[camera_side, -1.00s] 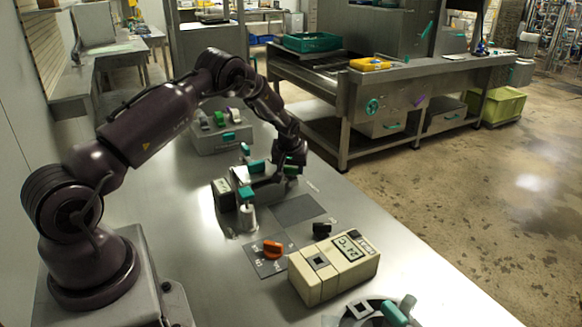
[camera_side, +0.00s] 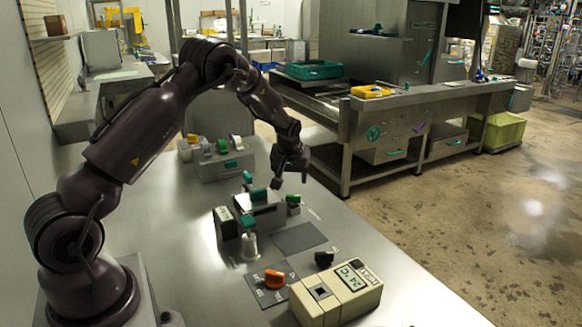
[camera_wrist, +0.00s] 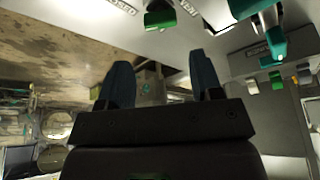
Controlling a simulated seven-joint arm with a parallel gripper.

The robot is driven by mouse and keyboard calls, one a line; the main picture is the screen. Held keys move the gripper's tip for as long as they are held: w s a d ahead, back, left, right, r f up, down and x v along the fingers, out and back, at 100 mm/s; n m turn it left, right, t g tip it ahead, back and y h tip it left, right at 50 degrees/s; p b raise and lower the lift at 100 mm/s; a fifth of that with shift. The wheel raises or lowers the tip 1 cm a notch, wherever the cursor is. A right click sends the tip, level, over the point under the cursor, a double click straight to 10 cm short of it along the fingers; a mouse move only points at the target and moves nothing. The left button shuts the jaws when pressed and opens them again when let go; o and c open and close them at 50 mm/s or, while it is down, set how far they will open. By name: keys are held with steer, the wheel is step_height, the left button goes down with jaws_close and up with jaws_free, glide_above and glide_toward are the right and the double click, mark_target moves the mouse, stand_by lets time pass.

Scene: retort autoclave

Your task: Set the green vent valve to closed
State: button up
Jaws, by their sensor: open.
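The green vent valve (camera_side: 293,199) is a small green handle on the steel bench, right of a grey device with teal handles (camera_side: 259,195).
An orange knob (camera_side: 274,279) on a dark plate and a cream box with a display (camera_side: 338,292) stand nearer the camera. A grey box with several coloured levers (camera_side: 225,165) is behind. A dark flat pad (camera_side: 299,238) lies clear in front of the valve.

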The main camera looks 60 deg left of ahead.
steer(key=v, duration=0.3)
steer(key=shift+s+d+r, duration=0.1)
steer(key=shift+d+r, duration=0.05)
steer(key=shift+r, duration=0.2)
steer(key=s+d+r+m+t+h, duration=0.1)
steer(key=s+d+r+m, duration=0.4)
steer(key=s+d+r, duration=0.4)
steer(key=s+d+r+m+t+h, duration=0.2)
steer(key=s+d+r+m, duration=0.3)
steer(key=s+d+r, duration=0.5)
steer(key=s+d, duration=0.7)
steer(key=shift+s+m+h, duration=0.3)
steer(key=shift+s+m, duration=0.1)
